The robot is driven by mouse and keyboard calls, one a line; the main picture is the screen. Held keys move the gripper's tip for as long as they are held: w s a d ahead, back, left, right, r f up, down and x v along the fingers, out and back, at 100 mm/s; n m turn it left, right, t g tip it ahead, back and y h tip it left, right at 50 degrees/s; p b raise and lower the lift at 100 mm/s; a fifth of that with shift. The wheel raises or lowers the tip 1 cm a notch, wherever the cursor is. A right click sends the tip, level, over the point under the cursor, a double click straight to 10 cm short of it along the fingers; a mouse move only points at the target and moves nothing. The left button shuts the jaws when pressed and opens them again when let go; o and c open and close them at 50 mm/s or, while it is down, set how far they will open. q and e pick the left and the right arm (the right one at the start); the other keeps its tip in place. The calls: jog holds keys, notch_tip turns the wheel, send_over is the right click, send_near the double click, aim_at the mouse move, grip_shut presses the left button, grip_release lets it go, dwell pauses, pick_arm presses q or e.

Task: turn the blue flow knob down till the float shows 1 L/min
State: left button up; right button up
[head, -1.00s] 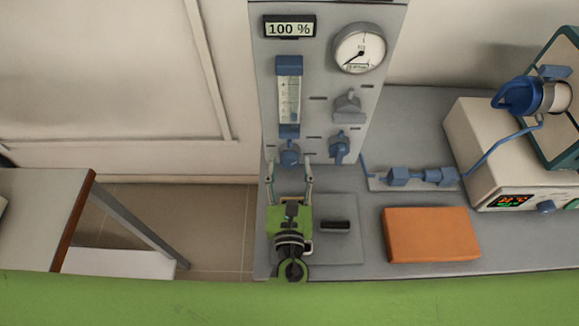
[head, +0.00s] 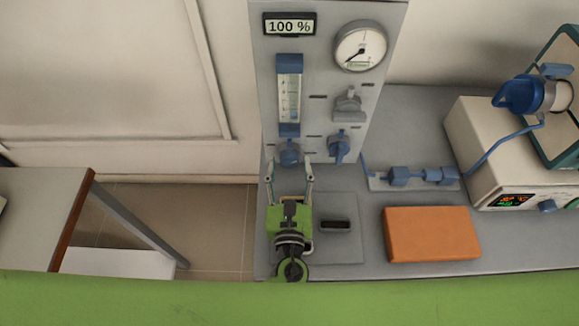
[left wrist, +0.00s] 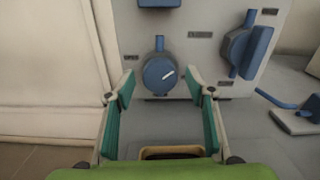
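The blue flow knob (head: 289,154) sits low on the grey panel, below the flow tube (head: 289,97) with its blue end blocks. In the left wrist view the open fingers (left wrist: 160,80) frame the knob, and I see no contact. The float and scale are too small to read. My right gripper is not in view.
Another blue valve handle (head: 339,147) is right of the knob, under a grey knob (head: 348,106). A dial gauge (head: 360,48) and a "100 %" display (head: 289,26) are above. An orange block (head: 431,234) lies on the bench at right.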

pick_arm(q)
jog(key=s, duration=1.2)
dwell(1.8)
